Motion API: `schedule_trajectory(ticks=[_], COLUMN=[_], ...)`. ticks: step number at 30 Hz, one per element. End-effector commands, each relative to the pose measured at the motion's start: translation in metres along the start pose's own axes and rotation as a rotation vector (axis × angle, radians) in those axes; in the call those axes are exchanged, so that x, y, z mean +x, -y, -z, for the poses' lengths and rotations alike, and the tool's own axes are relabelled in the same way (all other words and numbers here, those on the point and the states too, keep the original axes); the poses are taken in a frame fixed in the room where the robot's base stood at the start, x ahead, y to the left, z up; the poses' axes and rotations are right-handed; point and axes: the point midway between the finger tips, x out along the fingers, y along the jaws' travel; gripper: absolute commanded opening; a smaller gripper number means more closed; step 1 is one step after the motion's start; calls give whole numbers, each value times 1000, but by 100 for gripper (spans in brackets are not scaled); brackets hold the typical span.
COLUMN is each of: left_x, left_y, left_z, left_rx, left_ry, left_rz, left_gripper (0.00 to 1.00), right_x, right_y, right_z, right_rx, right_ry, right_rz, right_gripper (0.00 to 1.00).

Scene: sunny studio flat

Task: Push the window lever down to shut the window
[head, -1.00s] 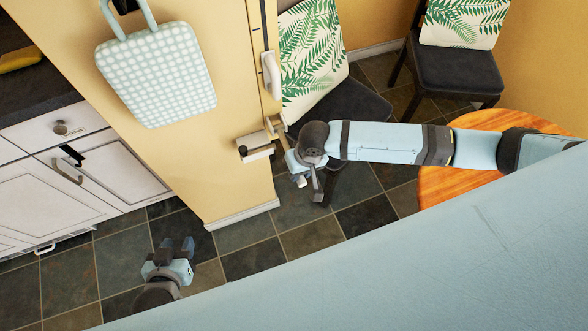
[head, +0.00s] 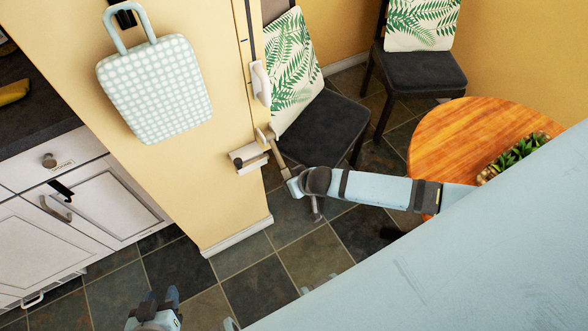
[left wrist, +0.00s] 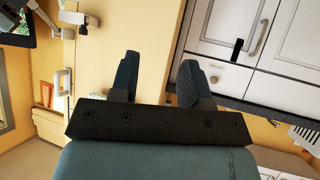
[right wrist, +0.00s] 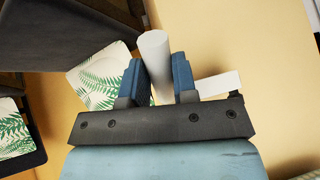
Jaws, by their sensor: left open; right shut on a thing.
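A pale, rounded lever (right wrist: 155,62) stands between the two blue fingers of my right gripper (right wrist: 155,80) in the right wrist view, and they are shut on it. In the head view my right gripper (head: 288,182) is at the lower end of a slim pale bar (head: 277,157), beside a white block-shaped fitting (head: 248,158) on the yellow wall's edge. The fingers are small there and the grip is hard to see. My left gripper (head: 158,302) is open and empty, low over the tiled floor; its spread fingers (left wrist: 160,72) show in the left wrist view.
A white handle (head: 261,82) sits higher on the wall's edge. A dotted pale-blue board (head: 155,88) hangs on the wall. White cabinets (head: 100,190) stand left. A dark chair (head: 320,130) and a round wooden table (head: 470,130) are at the right. Tiled floor between is clear.

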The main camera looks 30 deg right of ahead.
Motion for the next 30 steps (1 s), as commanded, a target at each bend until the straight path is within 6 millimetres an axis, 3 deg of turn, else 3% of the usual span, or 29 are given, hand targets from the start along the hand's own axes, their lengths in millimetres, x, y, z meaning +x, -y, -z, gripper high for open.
schedule_trajectory(ticks=[1,14,24,27,30], left_x=[8,42,47,44,37], left_y=[0,-3,-13,-27,-38], left_z=[-9,-35,-31,6,31], left_rx=[-9,26,-3,-14,-29], left_ry=[0,-65,-169,-333,-452], left_rz=[-2,-8,-62,-111,-151], left_gripper=[43,43,43,43,43], right_x=[15,79,111,117,122], right_y=[-1,-15,-22,-23,-24], right_z=[-8,1,25,32,38], right_rx=[-5,-83,-140,-153,-163], right_ry=[-42,-447,-720,-780,-830], right_rz=[2,-1,-2,-2,-2], right_gripper=[0,0,0,0,0])
